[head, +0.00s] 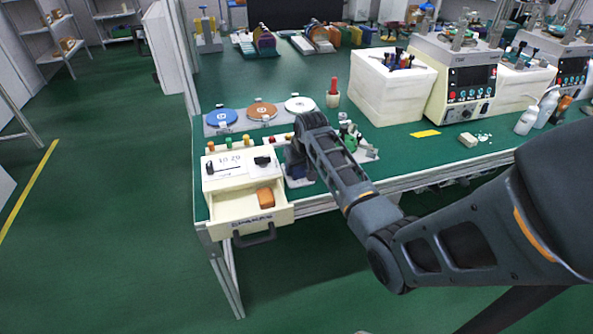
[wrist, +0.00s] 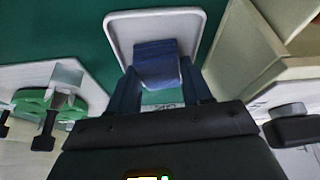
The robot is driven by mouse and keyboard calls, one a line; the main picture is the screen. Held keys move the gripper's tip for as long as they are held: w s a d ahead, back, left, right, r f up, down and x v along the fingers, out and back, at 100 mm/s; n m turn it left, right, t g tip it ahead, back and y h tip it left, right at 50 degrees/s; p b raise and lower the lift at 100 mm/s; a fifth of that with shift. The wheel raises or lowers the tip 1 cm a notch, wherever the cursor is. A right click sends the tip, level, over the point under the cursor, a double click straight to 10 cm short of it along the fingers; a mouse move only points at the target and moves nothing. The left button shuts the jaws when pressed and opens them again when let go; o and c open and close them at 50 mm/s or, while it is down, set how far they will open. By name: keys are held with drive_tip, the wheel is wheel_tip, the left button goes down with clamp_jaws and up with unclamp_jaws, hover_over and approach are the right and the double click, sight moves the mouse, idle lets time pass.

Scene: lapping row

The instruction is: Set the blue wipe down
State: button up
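In the wrist view the blue wipe (wrist: 157,65) sits between the two fingers of my gripper (wrist: 160,88), which look closed against its sides. In the head view my gripper (head: 297,170) points down at the bench's front edge, just right of the open drawer unit. The wipe is mostly hidden there behind my wrist.
The drawer unit (head: 227,170) has its drawer (head: 222,207) pulled out, with an orange-brown block (head: 265,198) inside. A plate with green-handled parts (head: 351,142) stands close on the right. Blue, brown and white discs (head: 262,111) lie behind. Bare green bench (head: 290,70) lies farther back.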

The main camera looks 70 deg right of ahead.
drive_tip(key=c, duration=0.6)
drive_tip(key=shift+r, duration=0.1)
drive_tip(key=shift+c, duration=0.2)
